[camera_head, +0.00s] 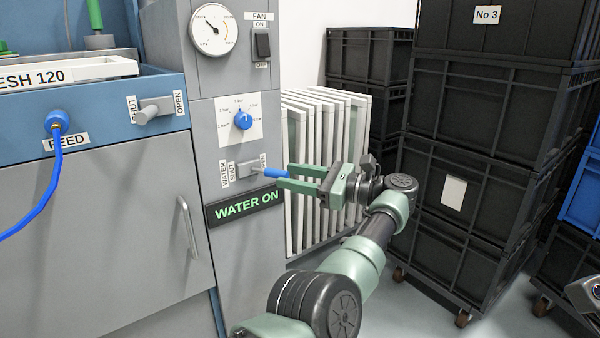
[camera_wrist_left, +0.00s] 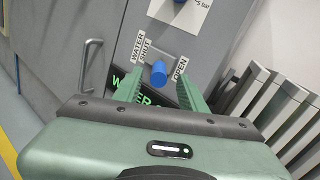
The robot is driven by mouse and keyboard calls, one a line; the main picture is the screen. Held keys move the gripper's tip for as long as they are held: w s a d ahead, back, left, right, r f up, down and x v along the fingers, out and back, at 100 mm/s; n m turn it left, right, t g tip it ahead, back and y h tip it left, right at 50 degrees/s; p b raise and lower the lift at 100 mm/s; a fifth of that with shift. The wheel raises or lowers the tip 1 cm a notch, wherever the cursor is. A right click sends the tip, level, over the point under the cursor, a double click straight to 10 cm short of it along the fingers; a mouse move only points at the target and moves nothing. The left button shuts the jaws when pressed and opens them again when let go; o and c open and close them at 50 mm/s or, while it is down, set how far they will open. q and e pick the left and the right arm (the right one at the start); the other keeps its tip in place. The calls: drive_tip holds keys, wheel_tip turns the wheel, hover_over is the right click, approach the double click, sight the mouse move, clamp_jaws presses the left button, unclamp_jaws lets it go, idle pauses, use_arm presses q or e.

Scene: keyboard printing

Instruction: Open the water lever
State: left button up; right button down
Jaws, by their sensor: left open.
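The water lever (camera_head: 262,171) is a grey lever with a blue tip on the grey panel, pointing right toward the OPEN label. The sign below it (camera_head: 244,207) is lit and reads WATER ON. My left gripper (camera_head: 282,176) is open in front of the panel, its green fingers at the lever's blue end, one above and one below it. In the left wrist view the blue tip (camera_wrist_left: 158,74) shows between the two spread fingers (camera_wrist_left: 160,88). Whether a finger touches it, I cannot tell.
A blue dial (camera_head: 243,120) and a gauge (camera_head: 211,30) sit above the lever. A separate SHUT/OPEN lever (camera_head: 153,111) is at the left. White frames (camera_head: 325,110) stand upright right of the panel. Stacked black crates (camera_head: 470,185) stand on wheeled bases behind my arm.

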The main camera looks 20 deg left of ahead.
use_arm(q)
drive_tip(key=shift+d, duration=1.15)
drive_tip(key=shift+a, duration=0.1)
